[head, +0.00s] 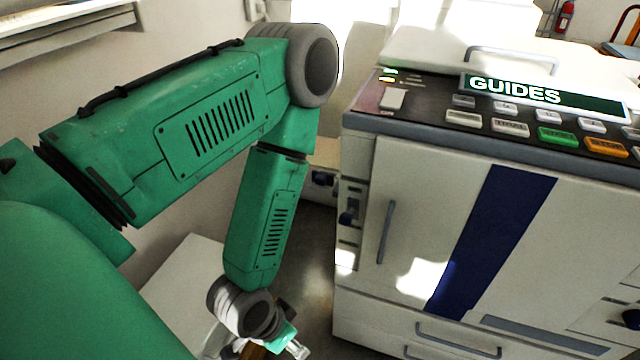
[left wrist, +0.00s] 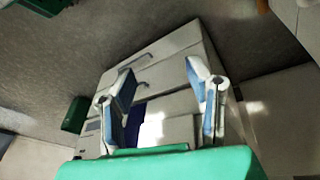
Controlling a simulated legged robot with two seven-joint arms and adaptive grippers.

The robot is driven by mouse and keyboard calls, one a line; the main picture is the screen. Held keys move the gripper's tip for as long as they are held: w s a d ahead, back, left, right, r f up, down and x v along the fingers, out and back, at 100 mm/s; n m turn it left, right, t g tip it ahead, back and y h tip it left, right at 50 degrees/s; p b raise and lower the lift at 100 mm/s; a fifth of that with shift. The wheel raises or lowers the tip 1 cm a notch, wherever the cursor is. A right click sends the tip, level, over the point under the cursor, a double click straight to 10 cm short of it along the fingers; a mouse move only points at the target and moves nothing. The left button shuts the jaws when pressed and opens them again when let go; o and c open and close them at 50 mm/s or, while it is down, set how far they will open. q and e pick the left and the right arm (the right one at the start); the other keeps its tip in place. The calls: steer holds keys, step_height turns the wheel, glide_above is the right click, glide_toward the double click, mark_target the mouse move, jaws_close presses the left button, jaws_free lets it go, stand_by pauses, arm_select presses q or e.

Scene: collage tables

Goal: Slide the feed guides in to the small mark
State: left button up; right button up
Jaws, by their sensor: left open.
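A large pale copier (head: 440,200) with a dark blue stripe stands at the right in the head view. Its display (head: 545,95) reads "GUIDES". I cannot make out the feed guides or the small mark in either view. My left gripper (head: 290,345) hangs low at the bottom edge of the head view, left of the copier and apart from it, partly cut off. In the left wrist view its two fingers (left wrist: 160,78) are spread with nothing between them, and the copier (left wrist: 170,75) shows tilted beyond them. My right gripper is in neither view.
The control panel has several buttons, one green (head: 557,136) and one orange (head: 606,147). Dark knobs or latches (head: 348,216) sit on the copier's left side. A pale low surface (head: 185,285) lies beneath my left arm. A narrow strip of floor (head: 310,245) shows between.

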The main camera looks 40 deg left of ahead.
arm_select(q)
steer(key=w+d+t+h+b, duration=0.1)
steer(key=w+d+t, duration=0.15)
steer(key=w, duration=0.25)
steer(key=n+t+y+b, duration=0.3)
steer(key=n+t+y, duration=0.2)
steer(key=t+y, duration=0.5)
glide_toward(319, 180)
steer(key=shift+t+h, duration=0.85)
steer(key=shift+h, duration=0.05)
steer(key=x, duration=0.3)
steer(key=b+x, duration=0.1)
steer(key=x, duration=0.2)
steer(key=a+f+x, duration=0.1)
steer(key=x, duration=0.2)
steer(key=shift+w+a, duration=0.15)
steer(key=shift+a, duration=0.1)
steer(key=shift+c, duration=0.4)
